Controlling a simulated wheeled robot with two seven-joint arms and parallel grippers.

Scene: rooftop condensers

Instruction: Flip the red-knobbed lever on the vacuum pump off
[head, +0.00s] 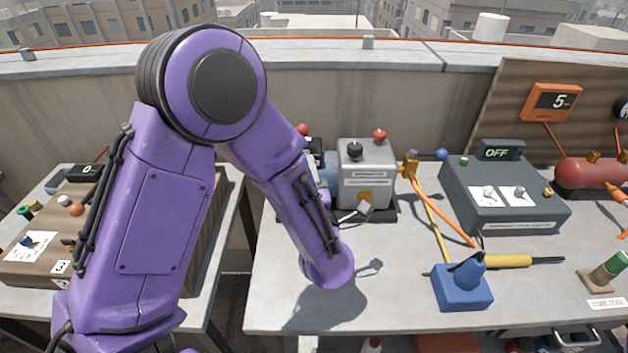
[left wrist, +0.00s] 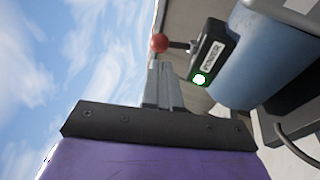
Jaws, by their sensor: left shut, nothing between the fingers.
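The vacuum pump, with a blue body (head: 328,172) and a grey box (head: 365,185), stands on the table, partly hidden behind my left arm. A red knob (head: 302,129) shows at the arm's edge. In the left wrist view, a red knob (left wrist: 158,43) sits on a dark lever stem from a black switch box (left wrist: 213,50) labelled POWER, with a lit green lamp (left wrist: 200,79). My left gripper (left wrist: 163,68) is shut and empty, its fingertips close to the knob; contact cannot be told. My right gripper is not in view.
Another red knob (head: 380,134) and a black knob (head: 355,149) top the grey box. To the right are a dark box (head: 505,205) with an OFF display, hoses, and a blue block (head: 462,288). A parapet wall (head: 420,100) stands behind. The table's front is mostly clear.

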